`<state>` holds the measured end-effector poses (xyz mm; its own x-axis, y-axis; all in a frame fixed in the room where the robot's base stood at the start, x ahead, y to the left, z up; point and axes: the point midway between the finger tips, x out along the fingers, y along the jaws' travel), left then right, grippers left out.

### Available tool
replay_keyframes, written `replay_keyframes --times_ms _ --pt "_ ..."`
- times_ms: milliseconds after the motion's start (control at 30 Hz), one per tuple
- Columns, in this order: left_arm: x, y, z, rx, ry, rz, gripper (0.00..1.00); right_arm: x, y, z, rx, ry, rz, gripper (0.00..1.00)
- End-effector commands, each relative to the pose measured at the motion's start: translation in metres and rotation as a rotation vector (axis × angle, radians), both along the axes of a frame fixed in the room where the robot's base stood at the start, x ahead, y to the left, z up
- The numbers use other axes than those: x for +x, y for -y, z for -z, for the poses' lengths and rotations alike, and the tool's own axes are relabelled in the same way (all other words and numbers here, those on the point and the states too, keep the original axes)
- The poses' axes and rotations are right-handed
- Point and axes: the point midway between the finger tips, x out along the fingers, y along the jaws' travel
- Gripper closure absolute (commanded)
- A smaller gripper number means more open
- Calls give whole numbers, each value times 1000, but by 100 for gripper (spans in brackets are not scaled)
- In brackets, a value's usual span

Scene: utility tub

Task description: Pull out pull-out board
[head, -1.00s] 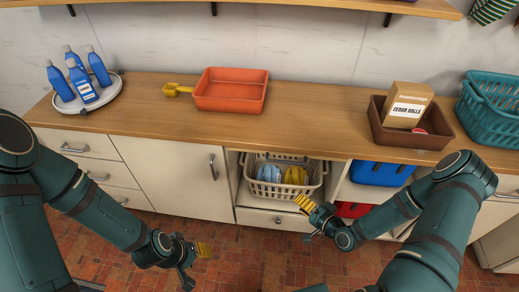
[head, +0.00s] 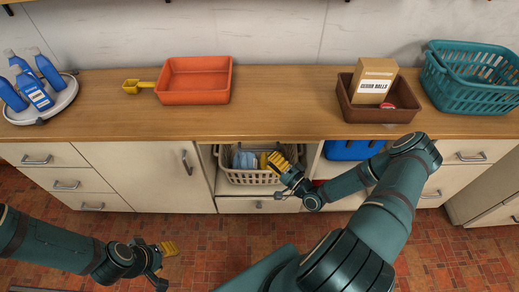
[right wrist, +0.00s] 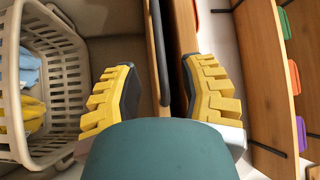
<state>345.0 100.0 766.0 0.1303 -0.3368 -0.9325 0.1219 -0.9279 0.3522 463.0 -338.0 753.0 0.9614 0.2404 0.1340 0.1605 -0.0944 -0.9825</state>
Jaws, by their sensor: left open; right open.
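The pull-out board shows mainly by its dark bar handle (right wrist: 160,60) in the right wrist view, just under the countertop and above the basket opening. My left gripper (head: 160,252) is open and empty, low over the floor at left.
A cream basket (head: 250,176) with blue and yellow cloths sits in the opening below. The wooden countertop (head: 285,105) holds an orange tray (head: 195,80), a brown box (head: 375,113), a teal basket (head: 475,80) and blue bottles (head: 33,90). Cabinet doors and drawers flank the opening.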

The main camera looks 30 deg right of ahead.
Motion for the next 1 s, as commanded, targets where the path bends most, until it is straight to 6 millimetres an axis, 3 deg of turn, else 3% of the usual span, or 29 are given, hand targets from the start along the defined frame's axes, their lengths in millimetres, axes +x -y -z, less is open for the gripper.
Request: replay_keyframes --times_ms 100,333,767,800,900,1000 --pt "0 0 0 0 0 0 53 22 -6 -3 0 2 -2 59" --pt "0 0 0 0 0 0 53 51 -13 -7 -1 -1 -2 59" --pt "0 0 0 0 0 0 53 60 -15 -8 1 -1 -1 59" --pt "0 0 0 0 0 0 53 60 -15 -8 1 -1 -1 63" --pt "0 0 0 0 0 0 53 60 -15 -8 1 -1 -1 98" --pt "0 0 0 0 0 0 53 60 -15 -8 1 -1 -1 100"
